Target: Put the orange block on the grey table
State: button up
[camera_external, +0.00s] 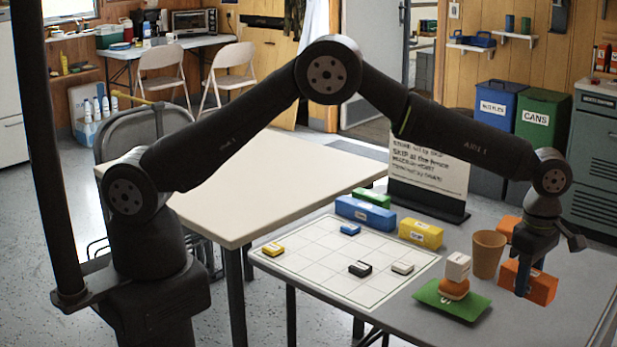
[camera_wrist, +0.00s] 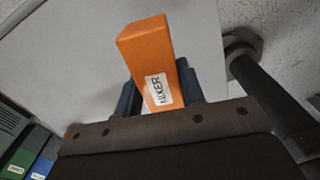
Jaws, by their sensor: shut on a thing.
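The orange block (camera_external: 543,286) is a long box with a white label, at the right end of the grey table (camera_external: 420,318). My gripper (camera_external: 523,278) points down over that table and is shut on this block. In the wrist view the block (camera_wrist: 150,58) sits between the two dark fingers (camera_wrist: 160,95), its labelled side showing and its far end sticking out past them. I cannot tell whether its underside touches the table or hangs slightly above it. A second orange block (camera_external: 507,228) lies behind, partly hidden by my gripper.
Left of my gripper stand a tan cup (camera_external: 488,253) and a green mat (camera_external: 440,302) bearing a stacked orange item and white cube. A white grid sheet (camera_external: 325,272) holds small blocks. Yellow (camera_external: 420,233) and blue (camera_external: 365,213) boxes and a sign (camera_external: 428,165) stand behind.

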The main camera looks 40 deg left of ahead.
jog(key=shift+d+f, duration=0.2)
send_over(528, 312)
notch_tip(528, 312, down, 7)
jog(key=shift+r, duration=0.2)
jog(key=shift+f, duration=2.05)
jog(key=shift+f, duration=0.15)
jog(key=o, duration=1.1)
jog(key=shift+c, duration=0.2)
